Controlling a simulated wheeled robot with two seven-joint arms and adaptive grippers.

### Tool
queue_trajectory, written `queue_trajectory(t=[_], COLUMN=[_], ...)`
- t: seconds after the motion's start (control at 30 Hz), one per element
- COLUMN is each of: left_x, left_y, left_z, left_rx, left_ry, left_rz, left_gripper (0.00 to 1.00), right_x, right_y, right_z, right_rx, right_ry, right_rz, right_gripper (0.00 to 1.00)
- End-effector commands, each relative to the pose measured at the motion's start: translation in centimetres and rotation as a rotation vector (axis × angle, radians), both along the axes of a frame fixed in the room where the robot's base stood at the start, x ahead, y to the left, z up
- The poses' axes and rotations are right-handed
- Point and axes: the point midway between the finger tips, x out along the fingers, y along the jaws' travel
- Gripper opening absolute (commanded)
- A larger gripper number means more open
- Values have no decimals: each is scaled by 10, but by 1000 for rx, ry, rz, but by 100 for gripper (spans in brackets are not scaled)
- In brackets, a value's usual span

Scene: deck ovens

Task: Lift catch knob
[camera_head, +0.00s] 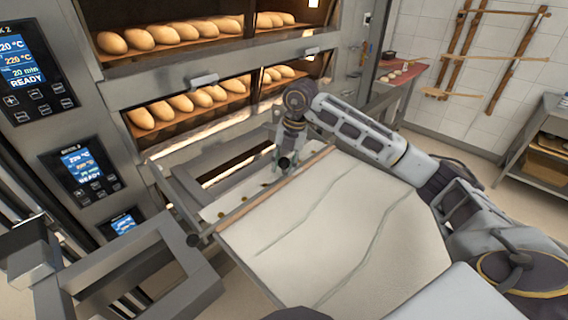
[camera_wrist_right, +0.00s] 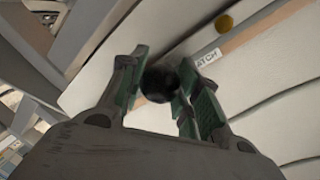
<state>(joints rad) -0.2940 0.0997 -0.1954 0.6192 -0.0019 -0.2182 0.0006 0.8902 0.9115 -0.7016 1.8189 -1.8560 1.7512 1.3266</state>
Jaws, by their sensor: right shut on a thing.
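The catch knob (camera_wrist_right: 160,83) is a round black ball between the green-padded fingers of my right gripper (camera_wrist_right: 162,100) in the right wrist view. The fingers are closed on it from both sides. In the head view my right gripper (camera_head: 282,150) reaches down to the far end of the pale loader board, near the oven front. A white label (camera_wrist_right: 208,57) with the letters "ATCH" lies beside the knob in the wrist view. My left gripper is not in view.
The pale cloth-covered loader board (camera_head: 335,230) fills the middle, with a wooden edge strip (camera_head: 265,198). Deck ovens (camera_head: 165,85) hold several loaves (camera_head: 185,105) behind it. A grey metal frame (camera_head: 160,265) stands at lower left. A steel table (camera_head: 545,130) is at right, with bare floor before it.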

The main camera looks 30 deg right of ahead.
Motion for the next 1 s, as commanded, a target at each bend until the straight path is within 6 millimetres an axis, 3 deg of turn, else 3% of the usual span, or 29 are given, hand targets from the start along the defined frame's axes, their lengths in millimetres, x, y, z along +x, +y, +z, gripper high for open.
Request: queue_trajectory(t=[0.3, 0.6, 0.63, 0.8, 1.0], left_x=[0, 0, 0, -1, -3], left_y=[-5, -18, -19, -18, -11], left_z=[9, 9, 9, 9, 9], left_rx=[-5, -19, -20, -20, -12], left_ry=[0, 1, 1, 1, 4], left_rz=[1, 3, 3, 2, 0], left_gripper=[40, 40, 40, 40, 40], right_x=[0, 1, 1, 1, 0], right_y=[0, 0, 0, 0, 0], right_z=[20, 23, 23, 22, 21], right_rx=[1, 2, 2, 1, 1], right_ry=[-1, -5, -5, -5, -2], right_rz=[0, -1, -1, -1, 0], right_gripper=[0, 0, 34, 56, 56])
